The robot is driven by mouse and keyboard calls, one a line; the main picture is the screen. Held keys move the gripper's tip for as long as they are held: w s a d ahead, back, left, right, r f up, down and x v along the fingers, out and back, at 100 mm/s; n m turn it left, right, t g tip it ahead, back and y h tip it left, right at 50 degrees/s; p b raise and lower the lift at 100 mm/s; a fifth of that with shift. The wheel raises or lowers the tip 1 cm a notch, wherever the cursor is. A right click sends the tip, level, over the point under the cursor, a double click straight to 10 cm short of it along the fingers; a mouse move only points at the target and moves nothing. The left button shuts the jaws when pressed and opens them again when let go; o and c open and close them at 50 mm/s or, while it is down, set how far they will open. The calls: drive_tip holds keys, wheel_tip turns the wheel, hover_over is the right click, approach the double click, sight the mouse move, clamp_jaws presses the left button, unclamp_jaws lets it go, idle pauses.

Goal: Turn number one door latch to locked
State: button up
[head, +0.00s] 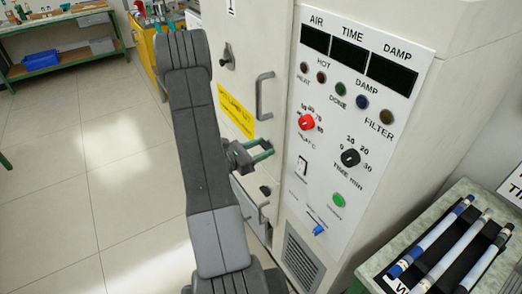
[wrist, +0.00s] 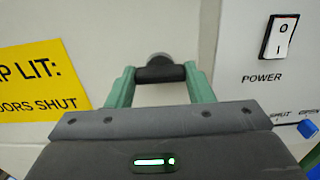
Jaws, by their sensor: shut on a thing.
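My gripper (head: 268,149) reaches the front of the pale cabinet, between the yellow sign and the control panel. In the wrist view its green fingers (wrist: 159,82) are shut on a dark latch bar (wrist: 160,74). The bar lies about level across a round grey boss on the cabinet face. I cannot read a lock mark beside it. In the head view the held latch is not clear behind the fingers. A second latch (head: 227,57) sits higher, under a label with the numeral 1 (head: 232,7). A dark knob (head: 265,190) shows below my gripper.
A bar handle (head: 264,95) stands out above my gripper, and a lower handle (head: 262,212) is below it. The control panel (head: 328,190) with red and black dials is close on the right. A rack of rods (head: 435,240) stands at lower right. Open floor lies left.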

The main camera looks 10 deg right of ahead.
idle(0.3)
drive_tip(key=o, duration=1)
drive_tip(key=b+v, duration=0.3)
drive_tip(key=v, duration=1)
drive_tip(key=shift+a, duration=0.4)
drive_tip(key=shift+d, duration=0.1)
drive_tip(key=shift+p+x, duration=1.55)
drive_tip(key=shift+x, duration=5.25)
drive_tip(key=shift+s, duration=0.1)
